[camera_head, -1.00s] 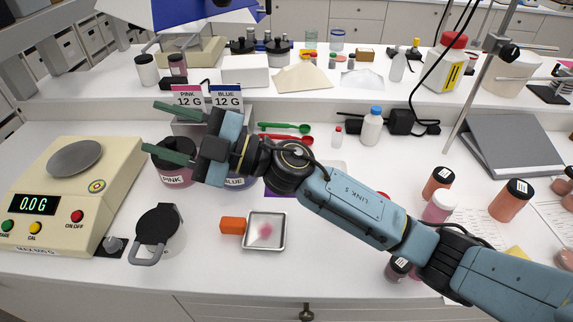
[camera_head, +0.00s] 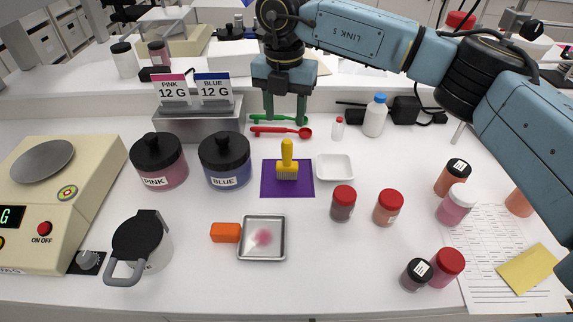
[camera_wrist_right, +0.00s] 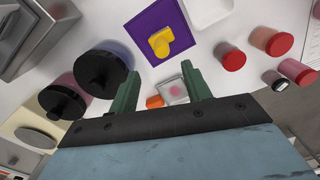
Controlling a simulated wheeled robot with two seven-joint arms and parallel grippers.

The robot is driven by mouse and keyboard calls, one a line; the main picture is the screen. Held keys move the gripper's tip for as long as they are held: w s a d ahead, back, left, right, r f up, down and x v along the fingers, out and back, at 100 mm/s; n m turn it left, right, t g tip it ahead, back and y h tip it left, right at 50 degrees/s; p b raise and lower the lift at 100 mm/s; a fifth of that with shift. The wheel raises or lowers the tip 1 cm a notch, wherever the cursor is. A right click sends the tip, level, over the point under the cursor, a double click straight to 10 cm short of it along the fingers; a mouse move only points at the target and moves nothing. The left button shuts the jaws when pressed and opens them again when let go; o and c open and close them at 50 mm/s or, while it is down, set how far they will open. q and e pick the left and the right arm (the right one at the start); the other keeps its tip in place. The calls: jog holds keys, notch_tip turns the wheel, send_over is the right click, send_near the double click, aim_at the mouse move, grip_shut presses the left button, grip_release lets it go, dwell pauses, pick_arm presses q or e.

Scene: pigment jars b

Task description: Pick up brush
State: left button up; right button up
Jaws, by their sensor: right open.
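The yellow brush (camera_head: 287,164) stands upright, bristles down, on a purple mat (camera_head: 308,190) in the middle of the bench. My right gripper (camera_head: 285,118) points down, its green fingers apart with nothing between them. In the head view it shows beyond the brush, in front of the green spoon (camera_head: 262,119) and near the red spoon (camera_head: 278,131). In the right wrist view the brush (camera_wrist_right: 161,42) and purple mat (camera_wrist_right: 148,20) lie past the open fingertips (camera_wrist_right: 160,72), apart from them. My left gripper is not in view.
The pink jar (camera_head: 158,160) and blue jar (camera_head: 224,160) stand left of the mat. A white dish (camera_head: 335,167) is close on its right, with red-lidded jars (camera_head: 343,203) farther right. A metal tray (camera_head: 262,257) and orange block (camera_head: 225,232) lie in front.

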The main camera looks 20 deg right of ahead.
aim_at(285, 141)
notch_tip(285, 141, down, 6)
jog(key=b, duration=0.3)
jog(key=shift+f+b, duration=0.15)
jog(key=shift+b, duration=0.2)
jog(key=shift+f+b, duration=0.4)
jog(key=shift+f, duration=0.55)
jog(key=f+b, duration=0.1)
jog(key=f, duration=0.1)
jog(key=d+f+b, duration=0.1)
jog(key=f+b, duration=0.1)
jog(key=shift+d+f, duration=0.1)
jog(key=shift+s+d, duration=0.1)
pick_arm(q)
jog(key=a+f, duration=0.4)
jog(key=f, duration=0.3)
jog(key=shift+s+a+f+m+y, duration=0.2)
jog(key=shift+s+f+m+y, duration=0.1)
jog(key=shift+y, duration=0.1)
jog(key=shift+b, duration=0.3)
pick_arm(e)
jog(key=shift+f, duration=0.1)
grip_shut()
